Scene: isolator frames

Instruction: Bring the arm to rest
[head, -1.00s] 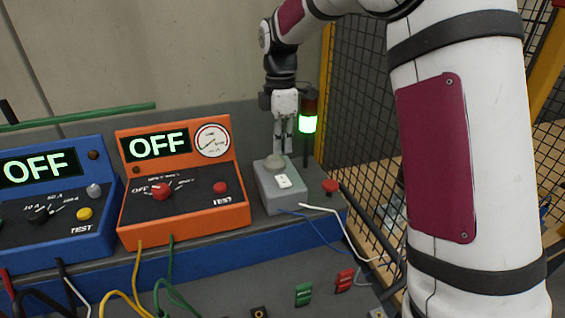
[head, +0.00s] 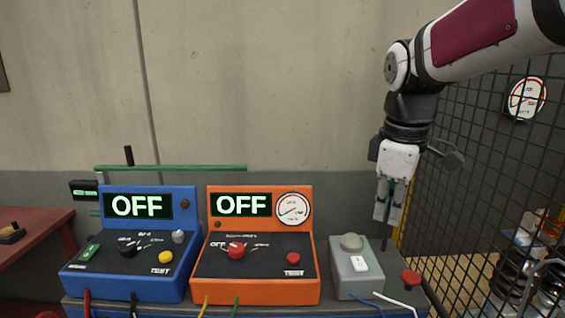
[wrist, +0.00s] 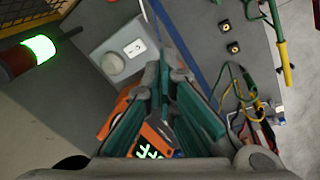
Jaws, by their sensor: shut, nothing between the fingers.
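My gripper (head: 389,202) hangs fingers-down at the right in the head view, above and a little right of the grey box (head: 353,275). It is shut and empty, its fingers together and apart from the box. In the wrist view the teal-padded fingers (wrist: 166,88) reach up the middle, with the grey box (wrist: 123,56) beyond them to the left. My arm comes in from the top right of the head view, bent down at the wrist.
A blue tester (head: 140,205) and an orange tester (head: 300,240), both reading OFF, stand left of the grey box. A red button (head: 411,278) sits at its right. Mesh fencing (head: 470,180) rises at the right. A lit green lamp (wrist: 39,48) shows in the wrist view.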

